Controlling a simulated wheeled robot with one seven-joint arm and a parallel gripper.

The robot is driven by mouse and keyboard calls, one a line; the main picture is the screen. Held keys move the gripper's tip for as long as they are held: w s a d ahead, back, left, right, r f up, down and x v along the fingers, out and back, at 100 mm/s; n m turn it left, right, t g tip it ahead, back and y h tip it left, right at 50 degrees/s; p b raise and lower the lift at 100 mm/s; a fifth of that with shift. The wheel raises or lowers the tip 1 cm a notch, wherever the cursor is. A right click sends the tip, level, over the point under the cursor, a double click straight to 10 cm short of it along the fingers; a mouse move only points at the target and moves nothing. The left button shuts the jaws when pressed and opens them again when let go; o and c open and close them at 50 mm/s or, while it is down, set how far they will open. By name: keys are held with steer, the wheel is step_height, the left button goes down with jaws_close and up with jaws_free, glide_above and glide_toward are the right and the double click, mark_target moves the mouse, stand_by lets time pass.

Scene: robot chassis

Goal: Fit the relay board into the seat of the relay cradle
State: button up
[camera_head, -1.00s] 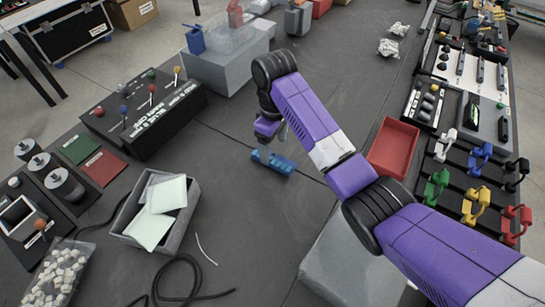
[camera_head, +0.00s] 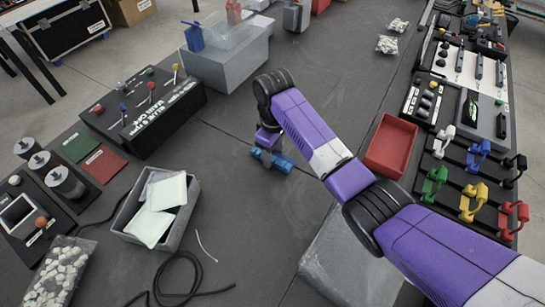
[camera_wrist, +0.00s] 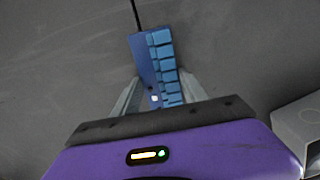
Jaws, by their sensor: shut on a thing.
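The relay board (camera_head: 283,164) is a blue strip low over or on the dark tabletop in the middle of the head view. In the wrist view the relay board (camera_wrist: 158,58) shows a row of light blue blocks along a darker blue base. My gripper (camera_wrist: 157,93) is shut on the near part of the board, with one finger on each side. In the head view my gripper (camera_head: 267,156) partly hides the board. I cannot tell whether the board touches the table. I cannot pick out the relay cradle with certainty.
A red tray (camera_head: 391,146) lies to the right beside my arm. A grey bin (camera_head: 181,228) with pale sheets stands at lower left. A black control box (camera_head: 150,115) with levers is at left. Several coloured clamps line the right edge. The table around the board is mostly clear.

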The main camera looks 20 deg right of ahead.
mark_target(273, 154)
jaws_close()
steer(key=shift+r, duration=0.15)
step_height(273, 154, up, 20)
steer(key=p, duration=0.8)
steer(key=shift+w, duration=0.1)
